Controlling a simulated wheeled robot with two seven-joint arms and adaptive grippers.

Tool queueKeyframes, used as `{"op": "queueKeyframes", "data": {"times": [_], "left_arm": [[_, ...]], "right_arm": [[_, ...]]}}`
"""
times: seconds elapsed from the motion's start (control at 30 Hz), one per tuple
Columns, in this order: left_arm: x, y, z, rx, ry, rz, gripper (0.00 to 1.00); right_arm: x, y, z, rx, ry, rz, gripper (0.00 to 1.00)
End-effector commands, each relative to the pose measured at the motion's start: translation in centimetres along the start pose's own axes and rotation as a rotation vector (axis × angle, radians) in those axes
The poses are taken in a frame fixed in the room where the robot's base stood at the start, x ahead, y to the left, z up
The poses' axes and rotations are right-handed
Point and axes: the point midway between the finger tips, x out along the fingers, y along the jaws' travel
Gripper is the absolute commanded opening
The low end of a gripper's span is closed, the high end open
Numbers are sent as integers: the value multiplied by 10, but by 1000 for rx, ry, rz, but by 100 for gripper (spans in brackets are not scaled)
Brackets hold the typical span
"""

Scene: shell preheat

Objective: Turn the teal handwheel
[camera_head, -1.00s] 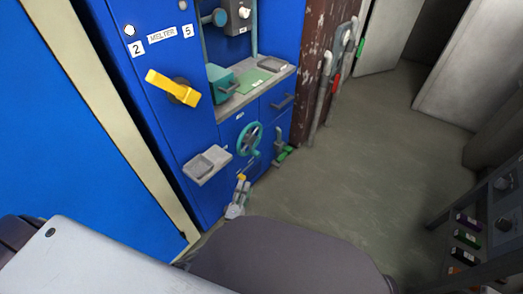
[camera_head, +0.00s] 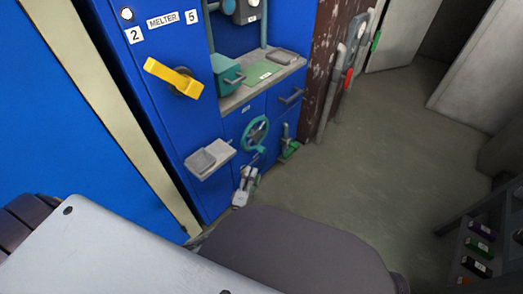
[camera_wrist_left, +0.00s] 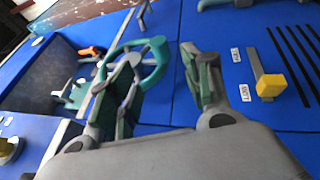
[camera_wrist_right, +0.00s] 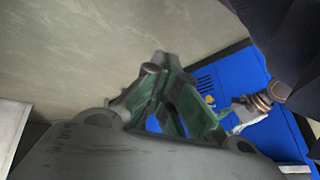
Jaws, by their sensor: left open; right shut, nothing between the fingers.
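The teal handwheel (camera_head: 255,134) is mounted on the lower front of the blue cabinet. My left gripper (camera_head: 246,174) is just below it in the head view. In the left wrist view, the gripper (camera_wrist_left: 160,60) is open, with its fingers apart. The wheel's teal rim (camera_wrist_left: 159,66) shows between the fingers, and the left finger covers part of the wheel. I cannot tell whether they touch. My right gripper (camera_wrist_right: 165,66) shows only in the right wrist view, shut and empty, with the floor and blue cabinet beyond it.
A yellow lever (camera_head: 174,77) and a grey tray (camera_head: 198,166) stick out from the cabinet left of the wheel. A green-handled valve (camera_head: 290,150) is at its right. A yellow-knobbed lever (camera_wrist_left: 271,86) is near the left gripper. A rack (camera_head: 480,245) stands at right; the floor between is clear.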

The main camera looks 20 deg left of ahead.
Motion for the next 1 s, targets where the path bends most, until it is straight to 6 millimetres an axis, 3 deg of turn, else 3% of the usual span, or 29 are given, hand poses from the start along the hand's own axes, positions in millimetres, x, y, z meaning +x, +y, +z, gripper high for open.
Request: {"op": "queueKeyframes", "data": {"times": [0.4, 0.77, 1.0], "left_arm": [[46, -1, 0, 1, 0, 1, 49], [88, -1, 0, -1, 0, 1, 49], [113, -1, 0, 0, 0, 0, 49]], "right_arm": [[16, 0, 1, 13, 45, -15, 0], [38, -1, 20, 38, 61, -34, 0], [48, 0, 20, 47, 98, -41, 0]]}}
